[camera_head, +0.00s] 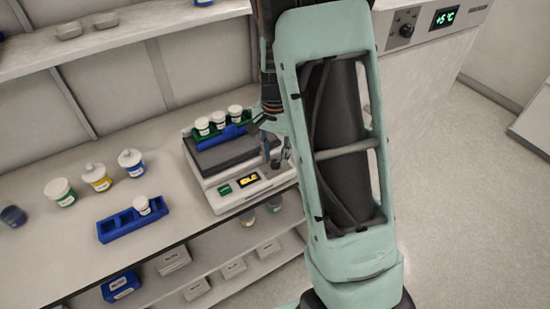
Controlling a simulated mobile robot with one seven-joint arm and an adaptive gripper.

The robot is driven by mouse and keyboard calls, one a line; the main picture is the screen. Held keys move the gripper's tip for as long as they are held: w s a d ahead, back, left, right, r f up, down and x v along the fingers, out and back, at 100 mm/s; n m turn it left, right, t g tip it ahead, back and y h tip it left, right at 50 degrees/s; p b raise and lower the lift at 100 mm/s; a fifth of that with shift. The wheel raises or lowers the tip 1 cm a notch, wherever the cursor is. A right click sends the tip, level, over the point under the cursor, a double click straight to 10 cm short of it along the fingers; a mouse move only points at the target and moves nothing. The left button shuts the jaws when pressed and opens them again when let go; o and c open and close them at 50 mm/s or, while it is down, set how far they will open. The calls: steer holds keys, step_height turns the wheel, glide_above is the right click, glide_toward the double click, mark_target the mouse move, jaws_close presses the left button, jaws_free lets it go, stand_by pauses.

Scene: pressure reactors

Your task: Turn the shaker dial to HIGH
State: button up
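The shaker (236,204) is a white box with a dark platform on the bench, left of my arm. Its front panel has a green patch (224,190) and a small dark display (249,180) with yellow text too small to read surely. A dark knob-like shape at the panel's right end, by my fingers, may be the dial; its setting cannot be read. My gripper (276,155) points down over the right end of the shaker. Its fingers are small, dark and partly covered by my arm, so I cannot tell their opening or any contact.
A rack (221,135) with three white-capped bottles sits on the shaker. A blue rack (133,226) with one bottle, several loose bottles and a dark cup (13,216) stand left. An upper shelf (120,32) runs behind. A cabinet with its own knob (406,30) and +5°C display stands right.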

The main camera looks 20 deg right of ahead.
mark_target(276, 163)
step_height(276, 163, up, 11)
stand_by(0.3)
steer(key=shift+d, duration=0.1)
